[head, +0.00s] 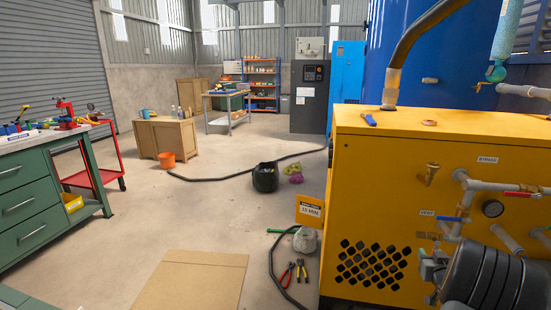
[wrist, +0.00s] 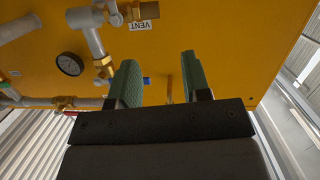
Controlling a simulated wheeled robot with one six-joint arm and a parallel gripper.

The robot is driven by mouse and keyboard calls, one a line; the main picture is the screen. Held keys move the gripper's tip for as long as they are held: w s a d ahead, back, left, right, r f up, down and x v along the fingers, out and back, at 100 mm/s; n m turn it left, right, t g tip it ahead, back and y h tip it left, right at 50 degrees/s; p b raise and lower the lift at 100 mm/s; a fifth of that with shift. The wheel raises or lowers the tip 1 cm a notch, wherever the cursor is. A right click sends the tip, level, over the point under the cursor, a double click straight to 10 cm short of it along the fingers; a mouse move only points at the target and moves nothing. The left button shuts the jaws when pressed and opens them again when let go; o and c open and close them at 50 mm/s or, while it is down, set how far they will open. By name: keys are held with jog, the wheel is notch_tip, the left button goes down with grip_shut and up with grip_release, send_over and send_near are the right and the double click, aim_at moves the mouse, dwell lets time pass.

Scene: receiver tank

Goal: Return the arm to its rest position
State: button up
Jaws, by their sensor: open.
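My gripper (wrist: 158,72) shows in the wrist view with its two green ridged fingers apart and nothing between them. Beyond the fingers is the yellow panel of the machine (wrist: 225,50), which also fills the right of the head view (head: 350,190). A dark, rounded part of my arm (head: 487,278) stands in front of this panel at the lower right of the head view. It hides part of the panel and pipes. I cannot make out the fingers in the head view.
Close to my arm are grey pipes (head: 510,187), a pressure gauge (head: 493,208) and a blue-handled vent valve (head: 449,219). A black hose (head: 272,262), pliers (head: 301,270) and cardboard (head: 190,283) lie on the floor. A green workbench (head: 35,195) stands left; mid-floor is mostly clear.

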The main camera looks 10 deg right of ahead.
jog(key=w+a+r+n+g+y+p, duration=0.15)
jog(key=a+r+g+p, duration=0.35)
jog(key=a+r+p, duration=1.25)
jog(key=s+a+r+n+g+y+p, duration=0.1)
jog(key=s+a+r+g+y+p, duration=0.1)
jog(key=s+a+r, duration=0.3)
jog(key=s+a+r+n+g+y+p, duration=0.1)
jog(key=s+a+r, duration=0.4)
jog(key=a, duration=0.7)
jog(key=s+a+r+n+g+y+p, duration=0.1)
jog(key=s+a+r+g+y+p, duration=0.1)
jog(key=s+a+r+p, duration=0.2)
jog(key=s+a+r, duration=0.2)
jog(key=a, duration=0.2)
jog(key=shift+a+g+y, duration=0.2)
jog(key=shift+g+y, duration=0.1)
jog(key=shift+y, duration=0.05)
jog(key=shift+d, duration=0.15)
